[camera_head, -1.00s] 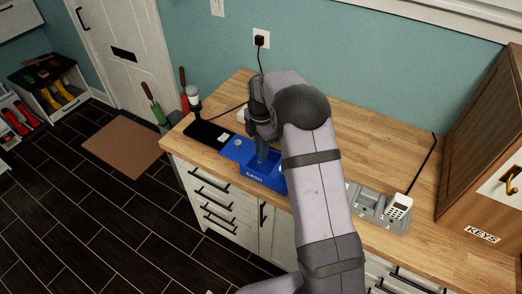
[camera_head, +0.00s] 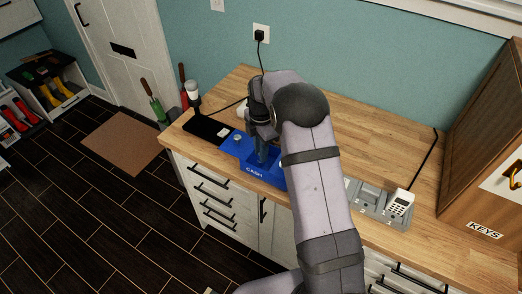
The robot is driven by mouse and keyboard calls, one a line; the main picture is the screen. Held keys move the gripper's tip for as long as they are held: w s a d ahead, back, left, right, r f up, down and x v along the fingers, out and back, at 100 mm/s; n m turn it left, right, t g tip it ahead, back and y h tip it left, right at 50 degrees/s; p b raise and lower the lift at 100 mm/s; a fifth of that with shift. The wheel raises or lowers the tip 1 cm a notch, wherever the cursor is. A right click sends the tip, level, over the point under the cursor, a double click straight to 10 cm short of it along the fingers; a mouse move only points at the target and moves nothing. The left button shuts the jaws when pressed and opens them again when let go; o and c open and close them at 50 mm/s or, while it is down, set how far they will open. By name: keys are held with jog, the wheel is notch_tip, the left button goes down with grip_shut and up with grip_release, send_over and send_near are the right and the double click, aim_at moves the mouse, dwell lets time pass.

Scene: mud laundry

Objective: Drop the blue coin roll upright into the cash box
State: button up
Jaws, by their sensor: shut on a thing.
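The blue cash box (camera_head: 254,170), marked CASH on its front, sits near the front edge of the wooden counter, partly hidden behind my arm. My gripper (camera_head: 262,139) is over the box, pointing down, and shut on the blue coin roll (camera_head: 262,154). The roll looks close to upright between the fingers. Its lower end is at the box, but I cannot tell whether it is inside a compartment or just above it. A small round item (camera_head: 237,138) shows on the left part of the box.
A black mat (camera_head: 208,133) lies left of the box, with a white-topped item (camera_head: 193,93) behind it. A grey tray (camera_head: 367,208) with a white keypad device (camera_head: 401,204) is right of my arm. A wooden key cabinet (camera_head: 490,150) stands far right.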

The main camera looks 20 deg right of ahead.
jog(key=o, duration=1)
jog(key=c, duration=0.4)
jog(key=shift+r, duration=0.1)
jog(key=shift+r+p, duration=3.05)
jog(key=shift+r, duration=0.9)
